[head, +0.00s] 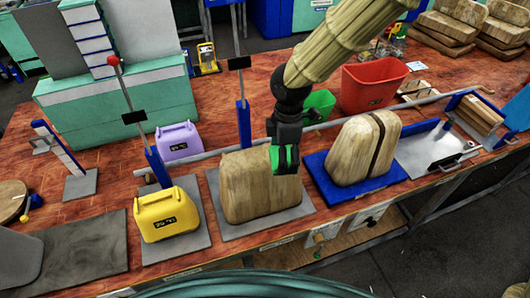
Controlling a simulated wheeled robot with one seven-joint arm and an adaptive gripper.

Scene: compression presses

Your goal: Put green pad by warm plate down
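My gripper (285,160) is black and points down at the picture's middle, in front of the upper right part of a wooden block. A small green piece, which looks like the green pad (274,158), shows between its dark fingers, partly hidden by them. The pad is above the bench, close to the block; I cannot tell whether they touch. I cannot tell for sure which plate is the warm plate. A grey plate (225,228) lies under the wooden block (250,196), and a blue plate (334,191) lies under a second, dark-striped wooden block (356,152).
A yellow box with a display (167,216) and a purple one (180,142) stand to the left. Upright levers (129,100) rise nearby.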

